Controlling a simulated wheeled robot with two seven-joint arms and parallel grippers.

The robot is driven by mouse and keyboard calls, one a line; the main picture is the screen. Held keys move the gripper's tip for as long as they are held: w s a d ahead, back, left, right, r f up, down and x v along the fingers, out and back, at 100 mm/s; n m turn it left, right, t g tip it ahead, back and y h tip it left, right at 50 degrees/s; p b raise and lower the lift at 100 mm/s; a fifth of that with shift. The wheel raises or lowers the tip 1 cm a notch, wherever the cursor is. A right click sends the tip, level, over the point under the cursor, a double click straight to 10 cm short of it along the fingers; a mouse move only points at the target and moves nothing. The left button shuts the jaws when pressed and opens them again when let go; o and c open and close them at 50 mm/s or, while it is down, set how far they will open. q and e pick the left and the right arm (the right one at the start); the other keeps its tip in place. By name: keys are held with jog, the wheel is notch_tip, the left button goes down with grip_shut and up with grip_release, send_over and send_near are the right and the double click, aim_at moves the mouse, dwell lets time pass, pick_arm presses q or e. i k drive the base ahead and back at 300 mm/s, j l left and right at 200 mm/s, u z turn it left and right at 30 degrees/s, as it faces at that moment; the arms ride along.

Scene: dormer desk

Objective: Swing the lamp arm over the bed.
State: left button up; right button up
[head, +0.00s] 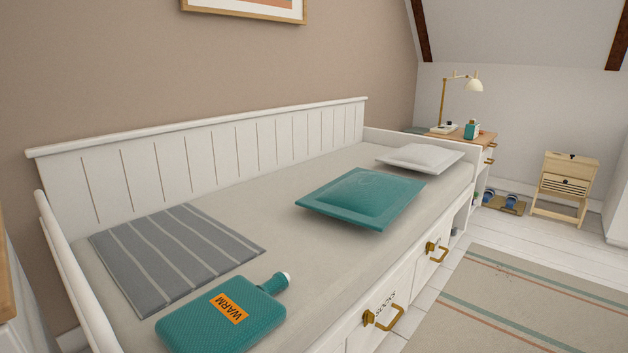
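The lamp (459,83) stands on the desk at the far right end of the bed. It has a brass upright and a brass arm that reaches to the right. A small cream shade (474,85) hangs at the arm's right end, over the desk side and away from the bed. The bed (285,207) is a white daybed with a beige mattress, and it fills the middle of the head view. Neither of my grippers is in view.
A teal hot-water bottle (215,319), a grey striped cloth (178,255), a teal cushion (361,197) and a white pillow (419,158) lie on the bed. A teal bottle (471,130) stands near the lamp. A wooden cabinet (565,187) is at right.

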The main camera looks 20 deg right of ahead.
aim_at(445, 80)
jog(key=i+l+z, duration=0.15)
jog(key=l+z, duration=0.3)
jog(key=i+l+z, duration=0.2)
jog(key=z, duration=0.3)
jog(key=i+l+z, duration=0.3)
jog(key=z, duration=0.15)
jog(key=i+l+z, duration=0.25)
jog(key=z, duration=0.2)
jog(key=i+l+z, duration=0.1)
jog(key=i, duration=0.55)
jog(key=i+l+z, duration=0.15)
jog(key=i, duration=0.55)
jog(key=i+l+u, duration=0.1)
jog(key=i+u, duration=0.2)
jog(key=i, duration=0.15)
jog(key=i+l+u, duration=0.3)
jog(key=i, duration=0.2)
jog(key=i+l+u, duration=0.3)
jog(key=i, duration=0.1)
